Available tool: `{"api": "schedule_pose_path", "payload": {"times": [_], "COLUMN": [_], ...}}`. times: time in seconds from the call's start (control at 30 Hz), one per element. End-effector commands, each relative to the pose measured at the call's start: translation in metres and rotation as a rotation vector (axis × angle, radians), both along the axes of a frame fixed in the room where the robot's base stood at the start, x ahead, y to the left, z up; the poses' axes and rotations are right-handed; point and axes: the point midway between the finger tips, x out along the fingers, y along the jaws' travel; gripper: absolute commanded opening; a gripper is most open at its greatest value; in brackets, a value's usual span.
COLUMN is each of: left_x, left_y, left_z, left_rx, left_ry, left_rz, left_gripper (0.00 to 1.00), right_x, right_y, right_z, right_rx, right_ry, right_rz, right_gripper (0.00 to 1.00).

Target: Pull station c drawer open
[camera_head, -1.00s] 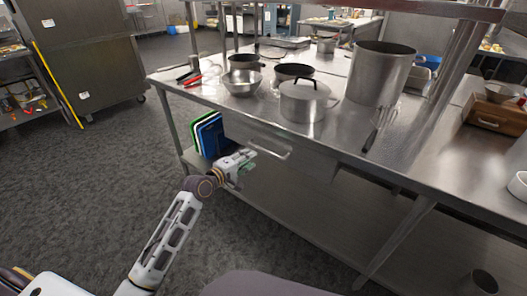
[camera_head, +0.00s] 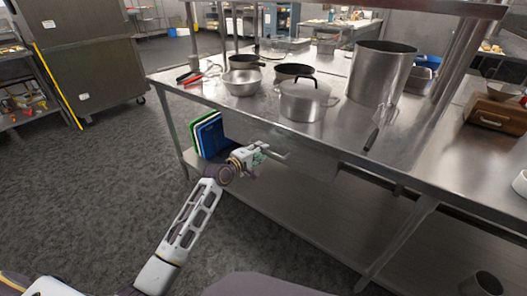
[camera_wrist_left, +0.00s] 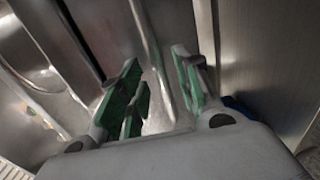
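The drawer (camera_head: 300,142) is a steel front under the worktop, with a bar handle (camera_head: 277,153). The drawer looks closed. My left gripper (camera_head: 262,153) is at the left end of this handle, below the worktop's front edge. In the left wrist view the green-padded fingers (camera_wrist_left: 158,95) are apart, and a thin metal bar (camera_wrist_left: 150,50), apparently the handle, runs between them. I cannot tell whether either pad touches it. My right gripper is not in view.
Coloured cutting boards (camera_head: 209,137) stand on the lower shelf, left of my gripper. The floor in front is clear.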

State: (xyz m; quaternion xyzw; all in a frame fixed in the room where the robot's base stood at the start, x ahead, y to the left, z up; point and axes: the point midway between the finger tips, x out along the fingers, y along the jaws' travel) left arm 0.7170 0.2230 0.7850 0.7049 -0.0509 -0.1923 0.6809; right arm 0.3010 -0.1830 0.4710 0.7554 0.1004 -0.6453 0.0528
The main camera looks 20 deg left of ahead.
Motion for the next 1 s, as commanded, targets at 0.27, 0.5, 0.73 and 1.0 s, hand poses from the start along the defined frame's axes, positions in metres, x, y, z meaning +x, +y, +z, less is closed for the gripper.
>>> {"api": "schedule_pose_path", "payload": {"times": [0.27,0.5,0.73,1.0], "left_x": [0.019,0.025,0.025,0.025], "left_y": [-0.006,-0.009,-0.009,-0.009], "left_z": [-0.004,-0.006,-0.006,-0.006], "left_rx": [-0.001,0.000,0.000,0.000], "left_ry": [0.000,0.000,0.000,0.001], "left_rz": [0.000,0.000,0.000,0.000], "left_gripper": [0.33,0.33,0.33,0.04], "right_x": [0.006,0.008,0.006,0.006], "right_y": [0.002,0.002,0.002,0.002], "right_z": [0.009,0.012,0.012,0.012], "right_rx": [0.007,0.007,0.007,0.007], "right_ry": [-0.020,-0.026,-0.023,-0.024], "right_rz": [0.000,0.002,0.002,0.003], "right_gripper": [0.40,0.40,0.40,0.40]}}
